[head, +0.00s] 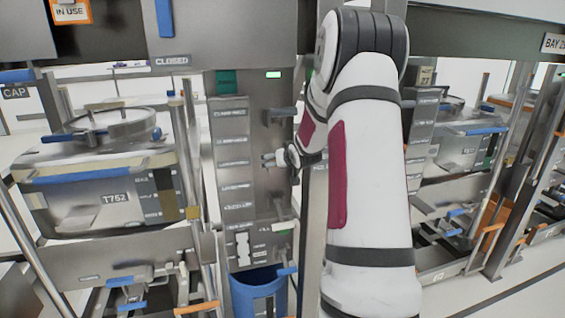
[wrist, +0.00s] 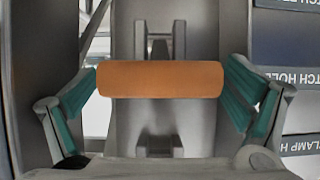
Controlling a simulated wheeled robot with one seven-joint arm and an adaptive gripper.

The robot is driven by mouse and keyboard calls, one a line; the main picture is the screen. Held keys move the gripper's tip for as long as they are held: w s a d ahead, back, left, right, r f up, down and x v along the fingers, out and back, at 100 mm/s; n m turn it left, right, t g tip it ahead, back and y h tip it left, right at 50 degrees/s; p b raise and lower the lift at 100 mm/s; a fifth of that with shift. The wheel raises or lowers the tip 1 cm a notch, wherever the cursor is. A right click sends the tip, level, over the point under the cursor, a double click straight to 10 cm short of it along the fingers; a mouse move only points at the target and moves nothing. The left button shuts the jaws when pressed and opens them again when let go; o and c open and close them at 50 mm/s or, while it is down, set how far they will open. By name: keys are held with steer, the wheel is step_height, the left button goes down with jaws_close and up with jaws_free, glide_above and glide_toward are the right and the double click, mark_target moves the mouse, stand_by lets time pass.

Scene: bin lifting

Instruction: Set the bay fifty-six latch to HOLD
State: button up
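My gripper (head: 280,159) is in front of a grey labelled column (head: 233,150) in the head view, at the end of my bent arm. In the wrist view an orange handle (wrist: 160,79) lies crosswise before a grey bracket. The teal-padded fingers of my gripper (wrist: 160,95) stand wide apart at the handle's two ends; I cannot tell whether they touch it. Upside-down labels show at the right edge; one reads partly "TCH HOLD" (wrist: 293,78), another "CLAMP H" (wrist: 305,147). The orange handle is not distinguishable in the head view, and no bay fifty-six marking is legible.
A steel bin marked T752 (head: 115,197) stands in a rack at left. A blue tub (head: 257,300) is below the column. A grey lever (head: 282,112) juts out above my gripper. A rack post stands close to my arm. More bins are at right; open floor is at lower right.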

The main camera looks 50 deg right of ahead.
steer(key=shift+s+a, duration=0.1)
steer(key=shift+s, duration=0.05)
steer(key=v, duration=1.1)
steer(key=shift+s+a, duration=0.25)
steer(key=shift+s, duration=0.05)
steer(key=shift+r, duration=0.1)
stand_by(0.4)
steer(key=s+a+r+n+g+y, duration=0.1)
steer(key=s+a+r, duration=0.15)
steer(key=a, duration=0.85)
steer(key=s+a+r+n+g, duration=0.2)
steer(key=a+r, duration=0.2)
steer(key=a, duration=0.7)
steer(key=s+a+n+g+y, duration=0.2)
steer(key=s+a+y, duration=0.3)
steer(key=s+a, duration=1.2)
steer(key=shift+a+f+n, duration=0.4)
steer(key=shift+a+n, duration=0.2)
steer(key=shift+a, duration=0.05)
